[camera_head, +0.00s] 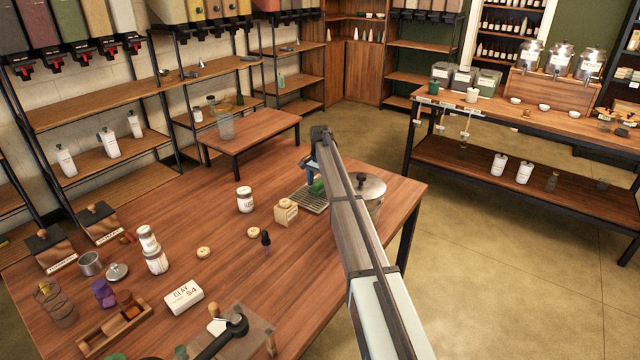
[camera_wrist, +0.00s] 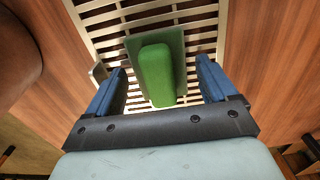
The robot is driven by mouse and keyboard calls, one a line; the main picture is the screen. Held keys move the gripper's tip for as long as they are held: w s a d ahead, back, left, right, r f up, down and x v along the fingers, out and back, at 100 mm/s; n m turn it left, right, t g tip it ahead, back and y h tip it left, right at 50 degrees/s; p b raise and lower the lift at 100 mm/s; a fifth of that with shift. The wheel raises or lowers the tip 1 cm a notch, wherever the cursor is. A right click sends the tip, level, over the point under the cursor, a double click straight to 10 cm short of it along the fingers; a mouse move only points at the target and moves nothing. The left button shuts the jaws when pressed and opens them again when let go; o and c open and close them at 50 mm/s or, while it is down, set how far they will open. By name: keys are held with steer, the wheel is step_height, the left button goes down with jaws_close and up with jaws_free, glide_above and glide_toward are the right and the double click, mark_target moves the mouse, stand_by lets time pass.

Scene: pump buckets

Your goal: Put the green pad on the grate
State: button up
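The green pad (camera_wrist: 155,75) is a bright green block on a flat, darker green plate. In the wrist view it lies over the pale slatted grate (camera_wrist: 208,22), slightly tilted relative to the slats. My gripper (camera_wrist: 161,78) is open, with one blue finger on each side of the block and a gap on both sides. In the head view, my gripper (camera_head: 312,166) is low over the grate (camera_head: 309,203), and the green pad (camera_head: 317,187) shows just below it. My arm hides part of the grate there.
A lidded metal pot (camera_head: 372,188) stands close to the right of my arm. A labelled wooden box (camera_head: 286,212) and a white jar (camera_head: 245,200) stand left of the grate. The wooden table (camera_head: 330,275) has bare room in front.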

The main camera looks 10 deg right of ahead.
mark_target(320, 181)
step_height(320, 181, up, 12)
steer(key=shift+r, duration=0.15)
stand_by(0.7)
